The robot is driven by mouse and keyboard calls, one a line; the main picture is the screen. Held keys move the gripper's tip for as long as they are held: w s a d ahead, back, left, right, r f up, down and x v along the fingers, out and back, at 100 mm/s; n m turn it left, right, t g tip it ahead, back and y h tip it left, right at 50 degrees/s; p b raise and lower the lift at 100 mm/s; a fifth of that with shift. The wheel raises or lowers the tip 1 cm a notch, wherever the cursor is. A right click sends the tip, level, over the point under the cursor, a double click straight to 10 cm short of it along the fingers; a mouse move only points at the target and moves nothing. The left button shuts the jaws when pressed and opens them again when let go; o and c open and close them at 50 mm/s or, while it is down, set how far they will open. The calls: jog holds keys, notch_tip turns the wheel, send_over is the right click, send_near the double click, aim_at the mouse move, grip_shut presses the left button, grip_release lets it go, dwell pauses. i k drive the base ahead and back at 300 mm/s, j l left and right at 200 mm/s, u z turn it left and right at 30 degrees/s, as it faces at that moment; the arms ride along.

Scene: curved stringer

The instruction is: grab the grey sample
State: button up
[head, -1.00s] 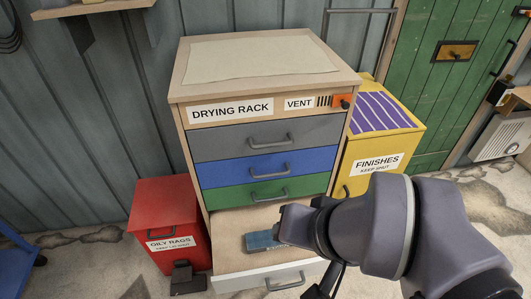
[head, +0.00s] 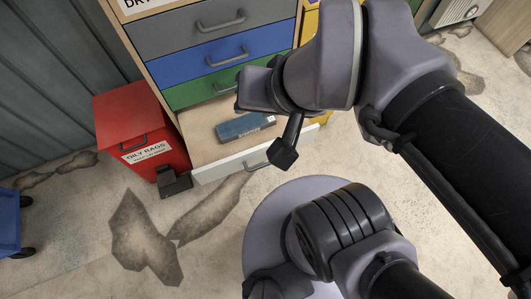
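A slate-blue block (head: 245,127) with a pale printed label lies in the open bottom drawer (head: 205,148) of the drying rack. It is the only sample I see, and it looks more blue than plain grey. The drawer has a white front and a pale wooden floor. The end of my arm, with my gripper (head: 252,90), is over the back right of the drawer, up and right of the block in the picture. The fingers do not show clearly. No held object is visible. My arm hides the drawer's right rear part.
Shut grey, blue and green drawers (head: 218,55) rise above the open one. A red oily rags bin (head: 140,115) with a dark pedal stands close on the left. A blue object (head: 8,222) is at the far left.

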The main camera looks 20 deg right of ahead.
aim_at(230, 129)
jog(key=i+j+z, duration=0.15)
jog(key=j, duration=0.15)
jog(key=i+j+z, duration=0.2)
jog(key=j+z, duration=0.15)
jog(key=j, duration=0.25)
jog(key=i+j+z, duration=0.15)
jog(key=j, duration=0.2)
